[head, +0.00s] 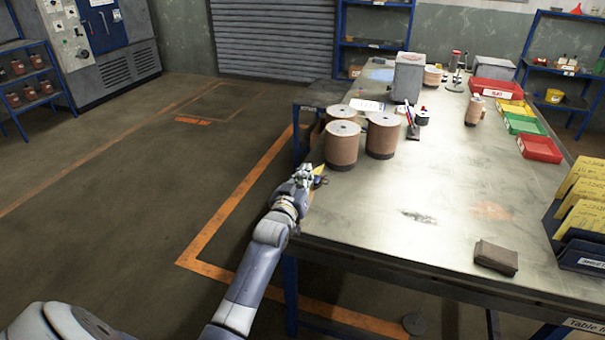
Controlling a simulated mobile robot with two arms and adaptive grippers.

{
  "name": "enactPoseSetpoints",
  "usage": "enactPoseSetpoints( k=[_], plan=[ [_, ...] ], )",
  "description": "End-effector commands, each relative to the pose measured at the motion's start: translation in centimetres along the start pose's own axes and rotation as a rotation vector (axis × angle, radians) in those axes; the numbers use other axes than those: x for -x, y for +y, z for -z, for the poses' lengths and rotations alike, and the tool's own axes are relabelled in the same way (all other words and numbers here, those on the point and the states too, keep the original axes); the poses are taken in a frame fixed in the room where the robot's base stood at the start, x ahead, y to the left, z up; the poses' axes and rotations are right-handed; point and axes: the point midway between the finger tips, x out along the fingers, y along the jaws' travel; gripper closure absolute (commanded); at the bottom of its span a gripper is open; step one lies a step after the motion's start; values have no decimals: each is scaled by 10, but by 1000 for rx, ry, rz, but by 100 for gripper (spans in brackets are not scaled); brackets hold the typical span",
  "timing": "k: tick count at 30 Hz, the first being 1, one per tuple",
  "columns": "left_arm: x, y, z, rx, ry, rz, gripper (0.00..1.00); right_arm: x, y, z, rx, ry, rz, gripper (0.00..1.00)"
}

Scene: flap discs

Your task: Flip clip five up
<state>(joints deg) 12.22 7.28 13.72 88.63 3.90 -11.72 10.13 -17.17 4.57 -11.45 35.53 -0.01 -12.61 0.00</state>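My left gripper (311,173) is at the left edge of the metal table (420,210), just in front of the brown cylinders. A small yellow piece (320,169) and a small dark piece (322,181) show right at its fingertips. They may be part of a clip, but the gripper covers much of them and no number can be read. I cannot tell whether the fingers are open or shut on anything. My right gripper is out of view.
Brown cylinders with grey tops (382,136) stand beyond the gripper. Red and green trays (540,148) line the far right edge. A dark folded block (496,257) lies near the front, beside a rack of yellow cards (580,215). The table's middle is clear.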

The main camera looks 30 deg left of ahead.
Motion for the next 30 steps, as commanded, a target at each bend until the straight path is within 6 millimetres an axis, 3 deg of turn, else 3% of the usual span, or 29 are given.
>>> enactPoseSetpoints(
  k=[1, 9, 21, 30],
  plan=[
    [-1, 5, 8, -41, 11, -5, 100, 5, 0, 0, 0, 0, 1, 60],
    [-1, 15, 12, -297, 14, -8, 100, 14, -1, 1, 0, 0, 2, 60],
    [0, 30, 11, -651, 17, -12, 100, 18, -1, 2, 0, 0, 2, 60],
    [0, 38, 9, -824, 18, -14, 100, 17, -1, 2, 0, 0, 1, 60]
  ],
)
